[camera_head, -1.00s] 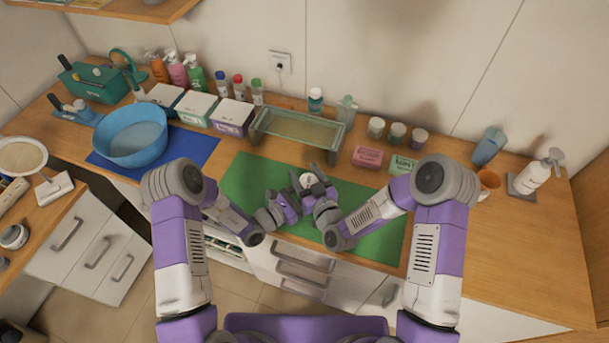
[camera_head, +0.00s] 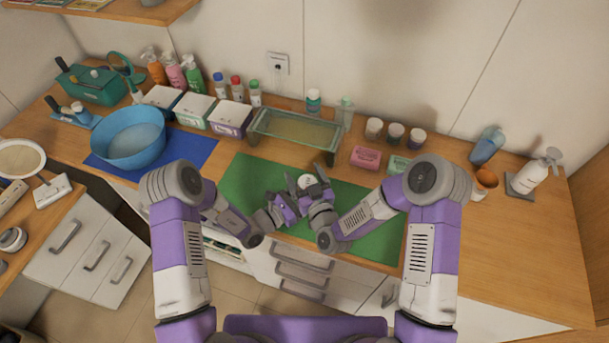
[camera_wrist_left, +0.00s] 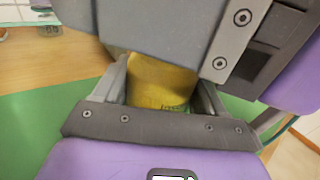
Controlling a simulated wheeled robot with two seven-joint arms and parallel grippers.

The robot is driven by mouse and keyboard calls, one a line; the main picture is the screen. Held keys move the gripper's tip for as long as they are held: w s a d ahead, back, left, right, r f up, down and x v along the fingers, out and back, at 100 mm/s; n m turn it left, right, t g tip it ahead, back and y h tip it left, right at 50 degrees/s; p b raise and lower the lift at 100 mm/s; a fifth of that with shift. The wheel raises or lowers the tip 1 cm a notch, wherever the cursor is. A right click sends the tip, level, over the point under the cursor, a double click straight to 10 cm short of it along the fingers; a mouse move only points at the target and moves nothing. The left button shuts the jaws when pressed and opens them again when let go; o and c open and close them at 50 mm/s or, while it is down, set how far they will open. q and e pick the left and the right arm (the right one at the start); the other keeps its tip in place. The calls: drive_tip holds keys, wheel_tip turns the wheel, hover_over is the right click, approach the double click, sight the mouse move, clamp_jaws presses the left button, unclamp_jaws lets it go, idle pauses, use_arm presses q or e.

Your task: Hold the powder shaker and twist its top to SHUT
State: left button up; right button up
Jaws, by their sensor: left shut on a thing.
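The powder shaker shows its white top (camera_head: 306,181) in the head view, above the green mat (camera_head: 245,178). Its yellow body (camera_wrist_left: 162,82) is between the fingers of my left gripper in the left wrist view. My left gripper (camera_wrist_left: 163,95) is shut on that body; it is small in the head view. My right gripper (camera_head: 315,184) is at the top, with one long finger pointing up and away. In the left wrist view its dark grey housing covers the shaker's upper part. I cannot tell whether its fingers touch the top.
A glass-like tray (camera_head: 297,129) stands behind the mat, near a pink box (camera_head: 365,157) and several small jars. A blue bowl (camera_head: 128,139) is on the left.

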drive_tip(key=shift+s+f, duration=0.1)
drive_tip(key=v, duration=0.7)
drive_tip(key=shift+s, duration=0.15)
use_arm(q)
drive_tip(key=o, duration=1.1)
drive_tip(key=shift+o, duration=0.2)
